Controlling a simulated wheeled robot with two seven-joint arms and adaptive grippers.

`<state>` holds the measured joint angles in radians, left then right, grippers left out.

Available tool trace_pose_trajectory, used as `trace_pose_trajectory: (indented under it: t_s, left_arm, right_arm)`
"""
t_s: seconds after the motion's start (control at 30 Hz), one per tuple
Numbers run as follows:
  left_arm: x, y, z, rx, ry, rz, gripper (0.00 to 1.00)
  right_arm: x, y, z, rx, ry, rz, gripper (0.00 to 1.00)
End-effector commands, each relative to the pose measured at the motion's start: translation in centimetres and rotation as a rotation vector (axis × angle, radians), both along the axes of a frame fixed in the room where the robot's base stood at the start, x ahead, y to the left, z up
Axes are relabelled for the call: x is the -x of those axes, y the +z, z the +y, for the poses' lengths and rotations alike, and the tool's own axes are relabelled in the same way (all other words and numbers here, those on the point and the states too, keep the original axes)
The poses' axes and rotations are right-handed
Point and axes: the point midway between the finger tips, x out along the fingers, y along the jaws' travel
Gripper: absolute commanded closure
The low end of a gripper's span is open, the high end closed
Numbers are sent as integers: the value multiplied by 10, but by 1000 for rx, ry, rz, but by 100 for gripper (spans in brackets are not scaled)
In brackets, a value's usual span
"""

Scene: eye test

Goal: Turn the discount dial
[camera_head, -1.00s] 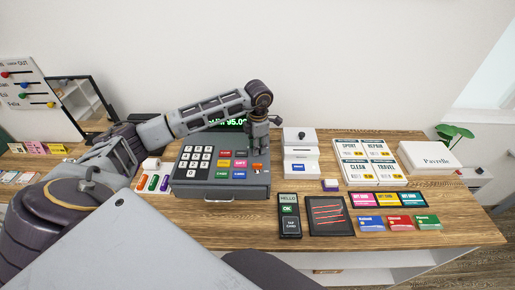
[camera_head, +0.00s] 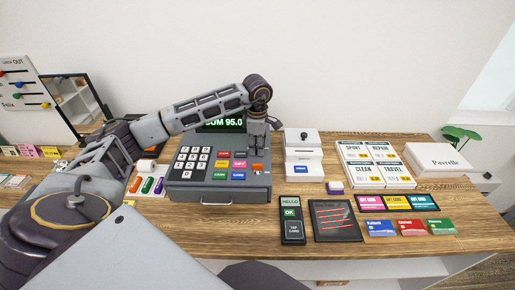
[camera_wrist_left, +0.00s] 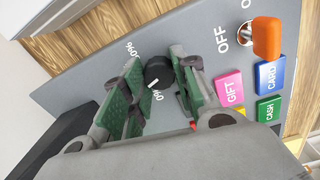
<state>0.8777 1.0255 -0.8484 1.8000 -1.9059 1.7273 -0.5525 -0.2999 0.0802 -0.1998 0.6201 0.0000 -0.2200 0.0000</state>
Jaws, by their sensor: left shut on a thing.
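The discount dial (camera_wrist_left: 158,74) is a small black knob with a white pointer line, on the grey top of the cash register (camera_wrist_left: 92,72). Percent labels are printed around it, and one close to the pointer is partly covered. My left gripper (camera_wrist_left: 157,85) has its green-padded fingers on both sides of the knob and is shut on it. In the head view, my left gripper (camera_head: 257,153) points down at the back right of the register (camera_head: 218,194), and the dial is hidden there. The register's display (camera_head: 222,123) reads "SUM 95.0", partly covered by my arm. My right gripper is not in view.
An orange-tipped OFF switch (camera_wrist_left: 266,38) and coloured keys, including a pink GIFT key (camera_wrist_left: 229,89), sit close to the fingers. A white printer-like device (camera_head: 303,170) stands right of the register. A card terminal (camera_head: 291,222) and signature pad (camera_head: 336,220) lie in front.

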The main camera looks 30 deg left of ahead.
Motion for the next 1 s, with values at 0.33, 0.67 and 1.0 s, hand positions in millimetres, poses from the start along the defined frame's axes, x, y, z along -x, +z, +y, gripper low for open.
trace_pose_trajectory:
  t_s: [0.33, 0.67, 1.0]
  left_arm:
    - [-1, 1, 0, 0, -23, -2, 95]
    - [0, 1, 0, 0, -21, -2, 52]
    - [0, 1, 0, -1, -22, 0, 49]
  right_arm:
    - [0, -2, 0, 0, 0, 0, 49]
    - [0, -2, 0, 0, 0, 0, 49]
    - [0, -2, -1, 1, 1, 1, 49]
